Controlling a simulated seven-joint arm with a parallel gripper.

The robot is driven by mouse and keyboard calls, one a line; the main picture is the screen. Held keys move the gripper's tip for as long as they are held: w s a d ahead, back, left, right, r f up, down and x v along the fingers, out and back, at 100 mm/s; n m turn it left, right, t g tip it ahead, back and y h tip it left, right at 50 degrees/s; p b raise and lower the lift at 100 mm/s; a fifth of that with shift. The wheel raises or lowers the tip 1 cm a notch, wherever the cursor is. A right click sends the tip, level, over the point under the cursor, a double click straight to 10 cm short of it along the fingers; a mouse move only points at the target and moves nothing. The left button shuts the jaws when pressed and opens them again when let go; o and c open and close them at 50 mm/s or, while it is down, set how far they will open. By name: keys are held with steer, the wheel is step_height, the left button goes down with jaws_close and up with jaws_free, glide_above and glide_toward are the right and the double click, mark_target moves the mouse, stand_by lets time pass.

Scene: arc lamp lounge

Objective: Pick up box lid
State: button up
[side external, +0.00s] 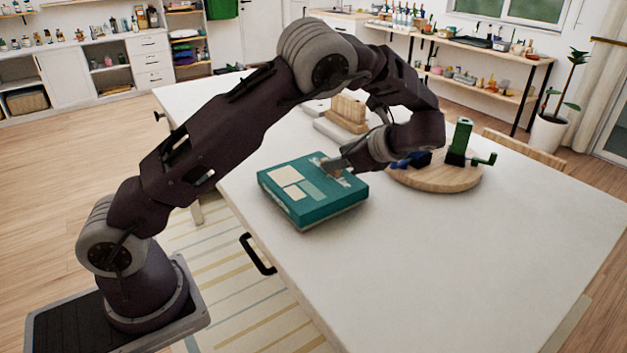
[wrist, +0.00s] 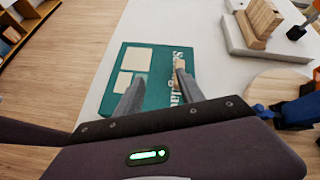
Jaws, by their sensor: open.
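A teal box with its lid on (side external: 308,205) lies flat on the white table, with pale rectangles and lettering on top. In the wrist view the box lid (wrist: 126,60) lies beneath and beyond the fingers. My gripper (side external: 328,166) is at the far right part of the lid in the side external view, low over it. Its two fingers (wrist: 157,85) are apart with nothing held between them. I cannot tell whether the fingertips touch the lid. The seam between lid and box base is not clear.
A round wooden board (side external: 436,178) with a green tool (side external: 462,140) and a blue item (side external: 412,160) stands right of the box. Wooden blocks on a grey base (side external: 343,122) are behind it. The table's front right (side external: 480,250) is clear.

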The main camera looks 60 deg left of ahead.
mark_target(311, 181)
steer(key=w+f+m+t+y, duration=0.1)
steer(key=w+f+m+y, duration=0.2)
steer(key=w+f, duration=0.1)
steer(key=shift+w+f+m, duration=0.2)
steer(key=shift+f+m, duration=0.1)
steer(key=shift+m, duration=0.1)
steer(key=x, duration=0.7)
steer(key=shift+s, duration=0.3)
steer(key=shift+r, duration=0.1)
jaws_close()
